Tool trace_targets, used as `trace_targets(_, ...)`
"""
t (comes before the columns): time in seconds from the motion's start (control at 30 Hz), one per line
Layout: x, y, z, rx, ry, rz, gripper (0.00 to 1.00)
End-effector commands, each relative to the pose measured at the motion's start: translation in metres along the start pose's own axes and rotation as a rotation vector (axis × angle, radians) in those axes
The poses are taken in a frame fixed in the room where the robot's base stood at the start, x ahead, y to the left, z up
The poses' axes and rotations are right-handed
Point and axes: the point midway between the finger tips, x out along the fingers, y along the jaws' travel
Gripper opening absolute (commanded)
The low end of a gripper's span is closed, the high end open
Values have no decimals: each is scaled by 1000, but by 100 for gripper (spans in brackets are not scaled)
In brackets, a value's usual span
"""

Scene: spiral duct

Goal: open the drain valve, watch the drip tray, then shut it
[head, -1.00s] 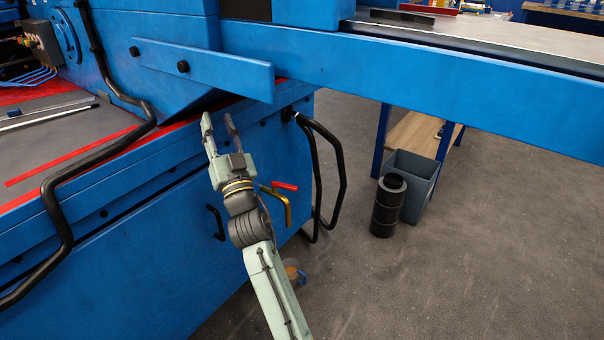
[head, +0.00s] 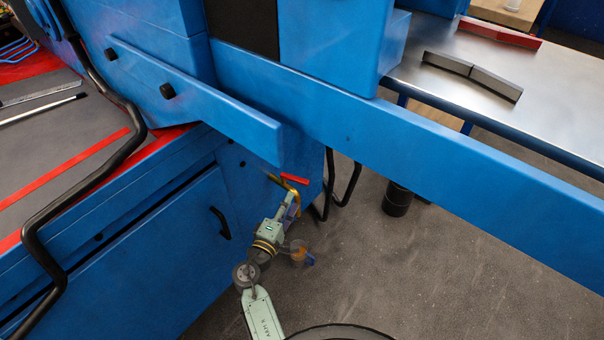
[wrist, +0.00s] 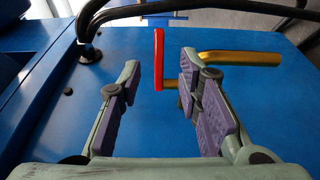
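The drain valve shows as a brass spout (wrist: 235,58) with a red lever (wrist: 158,60) on the blue machine side. In the head view the red lever (head: 295,179) sits just above my gripper (head: 288,203). In the wrist view my gripper (wrist: 160,75) is open and empty. The lever lies between its fingertips in the picture, seemingly ahead of them. The brass spout extends right behind the right finger. I cannot make out a drip tray. A small orange and grey object (head: 298,252) is low beside my wrist, too unclear to name.
A blue beam (head: 430,140) crosses above and right of the valve. Black hoses (head: 345,185) hang to its right. A black door handle (head: 220,223) is on the blue panel at left. A black canister (head: 397,200) stands on the open floor.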

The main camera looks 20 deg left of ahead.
Motion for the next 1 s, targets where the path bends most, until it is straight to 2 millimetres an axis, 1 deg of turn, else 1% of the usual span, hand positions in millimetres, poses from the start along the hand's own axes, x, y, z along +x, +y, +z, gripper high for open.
trace_targets(0.1,22,4,1,3,-3,2,32)
trace_targets(0.3,61,4,0,5,-1,2,32)
trace_targets(0.4,77,3,0,6,-1,1,32)
trace_targets(0.5,89,2,0,7,0,1,32)
trace_targets(0.7,99,1,0,7,0,0,32)
trace_targets(0.93,99,1,0,8,1,0,32)
trace_targets(1.0,99,1,0,8,1,0,27)
